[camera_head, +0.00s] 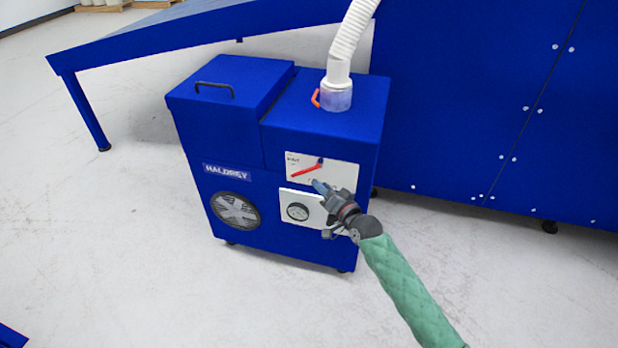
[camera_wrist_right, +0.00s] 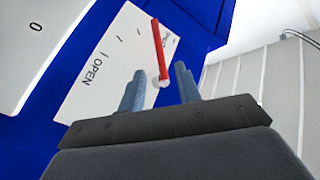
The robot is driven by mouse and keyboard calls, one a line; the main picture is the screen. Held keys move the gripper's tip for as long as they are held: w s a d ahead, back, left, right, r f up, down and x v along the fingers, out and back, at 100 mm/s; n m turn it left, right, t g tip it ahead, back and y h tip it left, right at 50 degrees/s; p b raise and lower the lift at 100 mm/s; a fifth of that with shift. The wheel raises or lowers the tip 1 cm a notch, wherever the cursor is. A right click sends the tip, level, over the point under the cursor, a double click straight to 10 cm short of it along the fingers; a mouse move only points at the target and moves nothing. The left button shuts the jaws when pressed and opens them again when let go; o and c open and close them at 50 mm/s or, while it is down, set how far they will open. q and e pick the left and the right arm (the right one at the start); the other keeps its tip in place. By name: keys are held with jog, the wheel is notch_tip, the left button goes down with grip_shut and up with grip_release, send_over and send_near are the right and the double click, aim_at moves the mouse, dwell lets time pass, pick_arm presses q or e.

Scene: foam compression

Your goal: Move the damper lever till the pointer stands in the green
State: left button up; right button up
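The red damper lever (camera_head: 306,171) sits on a white plate (camera_head: 342,172) on the front of a blue machine. In the wrist view the lever (camera_wrist_right: 160,50) lies near the SHUT end of the scale, away from the OPEN mark. A round dial (camera_head: 297,212) is on a second white plate below; its pointer and any green are too small to read. My right gripper (camera_head: 322,187) is at the plate, just below the lever. In the wrist view its fingers (camera_wrist_right: 160,88) are apart, with the lever's lower end showing between them. My left gripper is out of view.
The blue machine (camera_head: 222,150) has a fan grille (camera_head: 235,210) and a top handle (camera_head: 214,87). A white hose (camera_head: 350,35) rises from its top beside an orange clip (camera_head: 315,98). A large blue cabinet (camera_head: 470,90) stands at right. The floor in front is clear.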

aim_at(305, 171)
jog(key=x, duration=0.7)
jog(key=shift+w+a, duration=0.15)
jog(key=shift+w, duration=0.15)
grip_shut()
